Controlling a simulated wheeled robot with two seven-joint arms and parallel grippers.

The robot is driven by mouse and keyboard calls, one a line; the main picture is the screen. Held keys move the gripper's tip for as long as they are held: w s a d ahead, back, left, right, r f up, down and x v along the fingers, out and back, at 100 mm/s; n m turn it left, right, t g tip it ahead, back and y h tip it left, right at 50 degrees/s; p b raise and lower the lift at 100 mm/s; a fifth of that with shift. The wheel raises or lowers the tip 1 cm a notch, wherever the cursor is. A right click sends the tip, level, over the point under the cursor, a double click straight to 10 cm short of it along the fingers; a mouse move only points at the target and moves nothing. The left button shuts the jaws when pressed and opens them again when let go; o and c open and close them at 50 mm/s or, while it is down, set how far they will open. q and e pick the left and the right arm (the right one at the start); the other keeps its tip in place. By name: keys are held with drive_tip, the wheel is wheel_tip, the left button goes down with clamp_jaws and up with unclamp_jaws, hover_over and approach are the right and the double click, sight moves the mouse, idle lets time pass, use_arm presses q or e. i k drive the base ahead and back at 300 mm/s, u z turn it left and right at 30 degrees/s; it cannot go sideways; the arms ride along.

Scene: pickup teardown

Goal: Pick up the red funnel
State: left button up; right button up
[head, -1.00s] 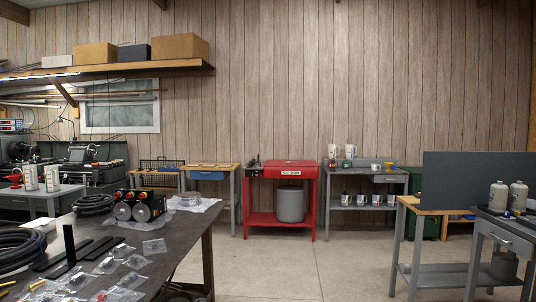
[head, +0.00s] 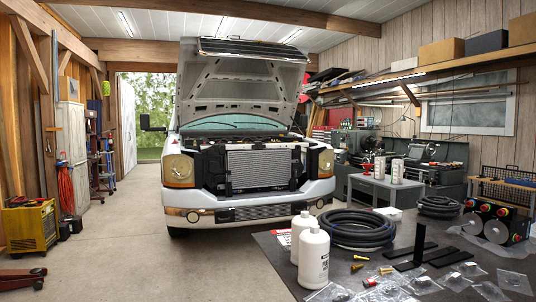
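A small red funnel-shaped object (head: 366,168) stands on the grey cart (head: 362,182) in the middle distance, right of the truck. It is small and its details are hard to make out. White containers (head: 397,171) stand to its right on the same cart. Neither of my grippers is in view.
A white pickup truck (head: 250,209) with its hood up fills the middle. A dark workbench (head: 440,232) in the right foreground holds white bottles (head: 313,257), coiled black hose (head: 352,230) and bagged parts. The floor at left is clear between the truck and a yellow machine (head: 29,226).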

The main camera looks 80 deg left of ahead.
sight(367, 166)
drive_tip(key=u, duration=0.15)
drive_tip(key=i, duration=6.15)
drive_tip(key=u, duration=1.65)
drive_tip(key=i, duration=1.5)
drive_tip(key=u, duration=1.15)
drive_tip(key=i, duration=3.95)
